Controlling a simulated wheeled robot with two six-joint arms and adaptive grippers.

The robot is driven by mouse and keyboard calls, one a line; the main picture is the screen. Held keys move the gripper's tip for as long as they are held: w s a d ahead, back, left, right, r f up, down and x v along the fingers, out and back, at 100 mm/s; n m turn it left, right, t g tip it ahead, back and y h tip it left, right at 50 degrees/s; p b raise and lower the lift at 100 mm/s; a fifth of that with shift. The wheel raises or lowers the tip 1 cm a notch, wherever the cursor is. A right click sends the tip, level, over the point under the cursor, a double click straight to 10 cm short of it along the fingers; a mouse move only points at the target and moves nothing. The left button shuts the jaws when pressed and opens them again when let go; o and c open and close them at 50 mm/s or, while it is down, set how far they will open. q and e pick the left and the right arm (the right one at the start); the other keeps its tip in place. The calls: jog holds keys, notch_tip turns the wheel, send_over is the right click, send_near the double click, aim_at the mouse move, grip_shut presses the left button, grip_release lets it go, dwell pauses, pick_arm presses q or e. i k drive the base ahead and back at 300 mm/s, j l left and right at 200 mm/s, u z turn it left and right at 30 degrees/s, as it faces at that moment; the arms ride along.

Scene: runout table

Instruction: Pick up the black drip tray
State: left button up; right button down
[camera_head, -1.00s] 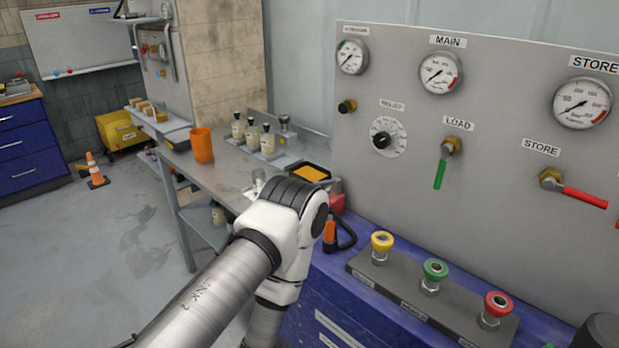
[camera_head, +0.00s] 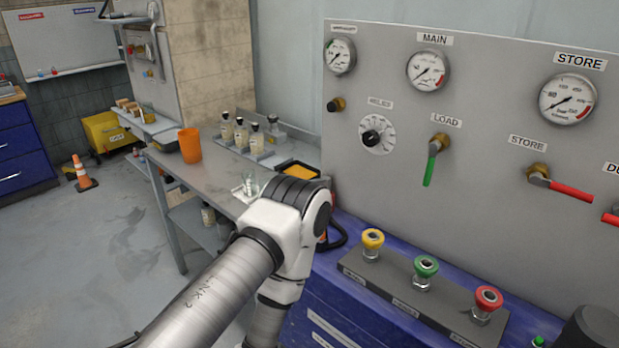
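A black-rimmed tray with an orange-yellow inside (camera_head: 297,171) lies toward the back right of the grey bench, close to the gauge panel. My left arm's white and dark wrist joint covers its front part. The arm comes in from the bottom left and bends down in front of the bench. Neither gripper shows; the left one is beyond the lower edge or hidden by the arm.
On the bench (camera_head: 212,178) stand an orange cup (camera_head: 190,146), several dark-capped bottles (camera_head: 241,134) in a row and a clear glass (camera_head: 250,186).

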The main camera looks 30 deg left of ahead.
aim_at(298, 169)
jog(key=j+z, duration=0.45)
jog(key=j, duration=0.3)
jog(key=j+z, duration=0.45)
jog(key=j, duration=0.3)
jog(key=k, duration=0.05)
